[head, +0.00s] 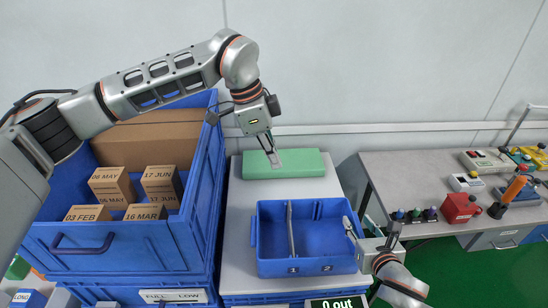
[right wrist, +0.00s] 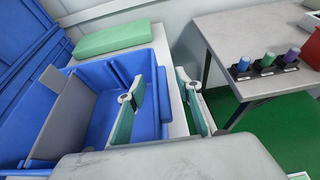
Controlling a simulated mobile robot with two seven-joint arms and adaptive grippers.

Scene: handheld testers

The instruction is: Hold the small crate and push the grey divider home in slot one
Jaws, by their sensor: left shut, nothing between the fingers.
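My left gripper (head: 275,160) is shut and empty above the green block, behind the crate. My right gripper (head: 371,230) is open at the crate's right wall. In the right wrist view, one finger is inside the crate and one outside, with the wall (right wrist: 163,85) between them and gaps showing.
A green block (head: 305,163) lies behind the crate. A large blue bin (head: 185,245) with several cartons stands at the left. A side table (head: 400,170) with small bottles and testers is at the right. Bare bench (head: 238,215) shows left of the crate.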

